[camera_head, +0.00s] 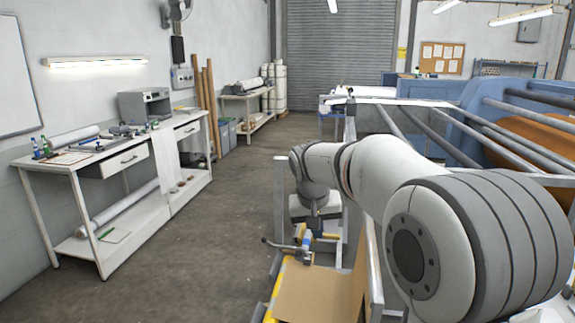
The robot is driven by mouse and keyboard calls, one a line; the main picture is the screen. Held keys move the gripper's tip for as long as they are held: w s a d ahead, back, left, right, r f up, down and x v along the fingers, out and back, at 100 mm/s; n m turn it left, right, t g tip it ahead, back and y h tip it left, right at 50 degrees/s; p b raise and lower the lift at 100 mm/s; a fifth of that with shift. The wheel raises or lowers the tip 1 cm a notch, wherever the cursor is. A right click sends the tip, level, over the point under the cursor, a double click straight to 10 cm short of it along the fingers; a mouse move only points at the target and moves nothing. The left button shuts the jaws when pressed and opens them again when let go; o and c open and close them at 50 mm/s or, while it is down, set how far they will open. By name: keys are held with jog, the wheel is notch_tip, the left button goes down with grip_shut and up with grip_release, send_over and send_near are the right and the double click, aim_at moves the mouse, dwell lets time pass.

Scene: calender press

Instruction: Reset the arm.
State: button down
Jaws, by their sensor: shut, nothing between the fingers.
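My arm reaches from the lower right toward the middle of the view, its white and grey links filling much of the right side. Its far end bends downward, and my gripper (317,226) is a small dark shape there, shut and empty. It is above or beside a yellow-edged cart (272,302); the exact gap cannot be told. A small blue item (307,240) and a grey metal tool with a handle (283,247) show close to the gripper, at the cart's far end. The fingertips are small and hard to make out.
A brown board (312,294) lies on the cart under my arm. The blue press (470,133) with grey rollers (520,120) and an orange-brown roll (530,143) stands right. A white workbench (62,165) lines the left wall. The floor (215,230) between is clear.

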jog(key=s+d+f, duration=0.2)
jog(key=s, duration=0.7)
jog(key=s+d+f+y, duration=0.1)
jog(key=s+d+f, duration=0.1)
jog(key=s, duration=0.8)
jog(key=s+d+f, duration=0.3)
jog(key=s+d, duration=0.1)
jog(key=s, duration=0.6)
jog(key=shift+g+y, duration=0.3)
